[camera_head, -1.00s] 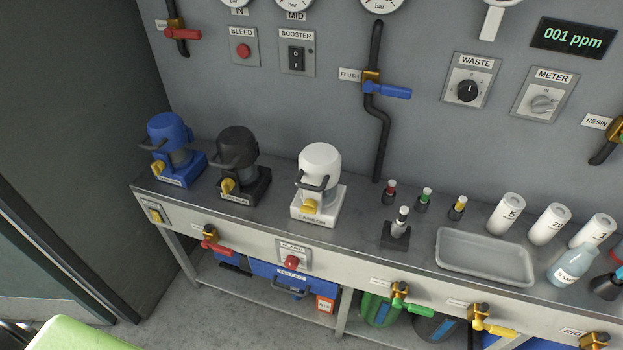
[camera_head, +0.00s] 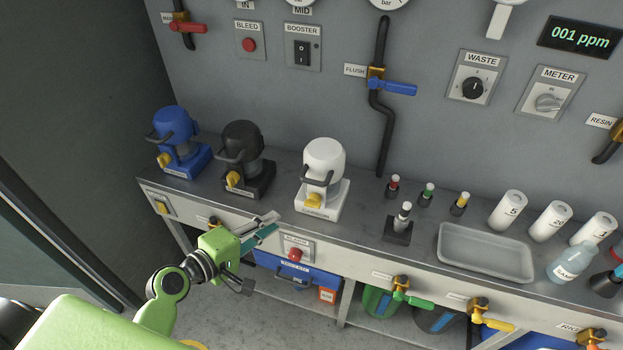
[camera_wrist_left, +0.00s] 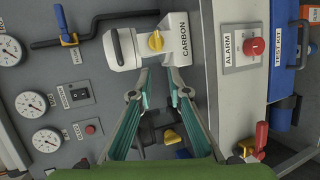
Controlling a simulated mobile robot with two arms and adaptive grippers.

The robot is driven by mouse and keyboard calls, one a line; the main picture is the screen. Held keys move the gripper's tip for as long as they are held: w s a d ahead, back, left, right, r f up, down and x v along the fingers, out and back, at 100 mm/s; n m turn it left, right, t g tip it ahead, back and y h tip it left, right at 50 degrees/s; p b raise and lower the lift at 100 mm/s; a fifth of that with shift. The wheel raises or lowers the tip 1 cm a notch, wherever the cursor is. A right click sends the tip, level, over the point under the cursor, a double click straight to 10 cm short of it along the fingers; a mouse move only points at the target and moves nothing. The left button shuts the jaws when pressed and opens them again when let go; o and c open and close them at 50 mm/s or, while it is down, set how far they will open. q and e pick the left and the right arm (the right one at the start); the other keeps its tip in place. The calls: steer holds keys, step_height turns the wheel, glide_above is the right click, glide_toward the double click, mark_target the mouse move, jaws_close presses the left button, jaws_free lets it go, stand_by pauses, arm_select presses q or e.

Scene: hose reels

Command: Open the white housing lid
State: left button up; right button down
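The white housing (camera_head: 322,185) labelled CARBON stands on the bench, with a domed white lid (camera_head: 323,158) on top, a dark handle at its front and a yellow knob (camera_head: 314,200) on its base. The lid looks closed. The white housing (camera_wrist_left: 122,48) also shows in the left wrist view, beyond my fingertips. My left gripper (camera_head: 268,226) is at the bench's front edge, left of and below the white housing. In the left wrist view its teal-padded fingers (camera_wrist_left: 159,82) are apart with nothing held between them. My right gripper is not in view.
A black housing (camera_head: 241,160) and a blue housing (camera_head: 175,140) stand to the left. Bench surface between the housings is narrow.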

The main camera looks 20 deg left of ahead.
arm_select(q)
steer(key=t+h, duration=0.1)
glide_toward(312, 180)
steer(key=f+v, duration=0.1)
steer(key=v, duration=0.3)
steer(key=p+x, duration=0.3)
steer(key=x, duration=1.1)
steer(key=shift+r, duration=0.15)
jaws_close()
